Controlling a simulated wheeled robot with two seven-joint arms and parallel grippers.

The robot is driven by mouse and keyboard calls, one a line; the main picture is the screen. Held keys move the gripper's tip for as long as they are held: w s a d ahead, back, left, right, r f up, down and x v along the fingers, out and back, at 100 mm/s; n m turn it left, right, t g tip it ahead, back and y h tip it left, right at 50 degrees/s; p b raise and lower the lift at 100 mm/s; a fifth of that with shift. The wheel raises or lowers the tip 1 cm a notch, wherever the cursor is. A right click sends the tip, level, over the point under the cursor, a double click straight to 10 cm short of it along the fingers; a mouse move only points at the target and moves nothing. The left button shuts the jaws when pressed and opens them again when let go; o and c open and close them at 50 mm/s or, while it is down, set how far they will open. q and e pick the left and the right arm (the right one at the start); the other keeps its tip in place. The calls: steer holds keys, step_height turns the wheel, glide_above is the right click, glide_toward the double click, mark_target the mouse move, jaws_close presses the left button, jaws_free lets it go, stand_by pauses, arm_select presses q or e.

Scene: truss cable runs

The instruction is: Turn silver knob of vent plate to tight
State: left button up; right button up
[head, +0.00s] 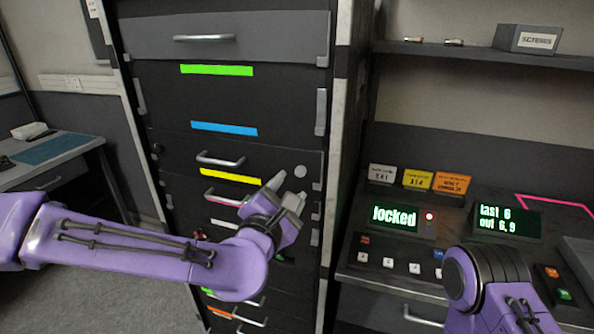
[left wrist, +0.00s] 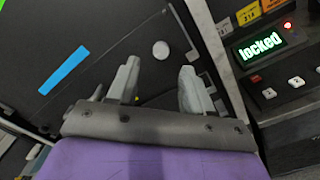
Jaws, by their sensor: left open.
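A round silver knob (head: 301,171) sits on the right part of a dark panel (head: 275,158) in the tall rack. I cannot tell for sure which panel is the vent plate. In the left wrist view the knob (left wrist: 160,50) lies beyond the gap between the fingertips. My left gripper (head: 287,190) is open and empty, just below the knob in the head view and apart from it. It also shows in the left wrist view (left wrist: 159,75). My right arm shows at the lower right, but its gripper is out of view.
The rack has drawer handles (head: 221,160) and green, blue (head: 224,129) and yellow strips. To the right a console carries a display reading "locked" (head: 394,215), with a red light, buttons and small signs. A desk (head: 50,160) stands at the left.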

mark_target(300, 173)
arm_select(q)
steer(key=p+x, duration=0.1)
steer(key=x, duration=0.4)
steer(key=shift+w+d, duration=0.1)
steer(key=shift+w, duration=0.1)
steer(key=shift+w+d+f+p, duration=0.1)
steer(key=shift+w+d+p, duration=0.05)
steer(key=shift+w+p, duration=0.2)
jaws_close()
